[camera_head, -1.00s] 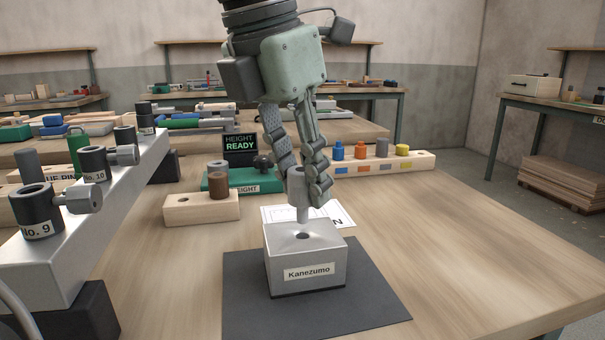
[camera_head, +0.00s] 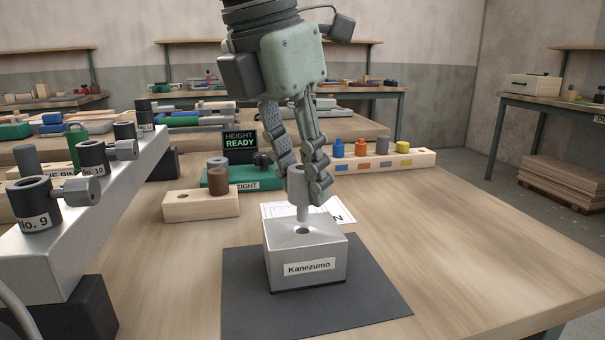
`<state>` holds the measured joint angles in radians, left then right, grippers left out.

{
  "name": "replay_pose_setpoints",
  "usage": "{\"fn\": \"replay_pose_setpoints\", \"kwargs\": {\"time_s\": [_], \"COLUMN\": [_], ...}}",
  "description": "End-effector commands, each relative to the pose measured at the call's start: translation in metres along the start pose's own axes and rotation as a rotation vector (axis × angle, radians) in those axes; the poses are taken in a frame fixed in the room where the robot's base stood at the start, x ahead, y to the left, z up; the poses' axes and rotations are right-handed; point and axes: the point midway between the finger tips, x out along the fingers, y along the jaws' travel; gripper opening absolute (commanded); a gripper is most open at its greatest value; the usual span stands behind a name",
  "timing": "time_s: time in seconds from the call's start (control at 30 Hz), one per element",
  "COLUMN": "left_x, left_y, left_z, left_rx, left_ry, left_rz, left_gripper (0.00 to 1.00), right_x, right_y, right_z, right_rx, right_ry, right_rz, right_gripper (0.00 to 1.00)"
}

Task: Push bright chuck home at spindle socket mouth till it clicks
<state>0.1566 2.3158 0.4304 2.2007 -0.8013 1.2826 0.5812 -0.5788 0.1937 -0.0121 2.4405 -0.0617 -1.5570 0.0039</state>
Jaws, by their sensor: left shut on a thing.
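My left gripper (camera_head: 309,184) points down over the block, its two fingers closed on the bright metal chuck (camera_head: 302,212). The chuck is upright, its upper part between the fingers and its narrower lower end showing below. The silver block labelled Kanezumo (camera_head: 283,259) sits on a dark mat, with a dark round socket mouth (camera_head: 302,231) in its top face. The chuck's lower end shows just above the socket mouth in the picture and is not in it. I cannot tell the exact gap or whether it touches the block. My right gripper is not in view.
A pale rail (camera_head: 85,225) with holders labelled No. 9 (camera_head: 37,207) and No. 10 stands at left. Behind the block are a wooden stand (camera_head: 200,207), a green height gauge with a HEIGHT READY screen (camera_head: 240,146) and a peg rack (camera_head: 420,160). The table's right side is clear.

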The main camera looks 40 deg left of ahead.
Motion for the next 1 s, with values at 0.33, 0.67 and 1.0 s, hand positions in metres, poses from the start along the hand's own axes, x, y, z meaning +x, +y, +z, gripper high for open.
{"fn": "replay_pose_setpoints", "kwargs": {"time_s": [0.33,0.67,1.0], "left_x": [-0.001,0.006,0.014], "left_y": [0.0,0.0,0.0], "left_z": [0.0,-0.002,-0.004], "left_rx": [0.0,0.0,0.0], "left_ry": [-0.001,-0.001,-0.001], "left_rz": [0.0,0.0,0.001], "left_gripper": [0.0,0.0,0.0], "right_x": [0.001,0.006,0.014], "right_y": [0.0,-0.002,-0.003], "right_z": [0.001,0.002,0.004], "right_rx": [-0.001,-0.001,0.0], "right_ry": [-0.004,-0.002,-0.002], "right_rz": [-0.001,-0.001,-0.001], "right_gripper": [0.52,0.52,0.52]}}
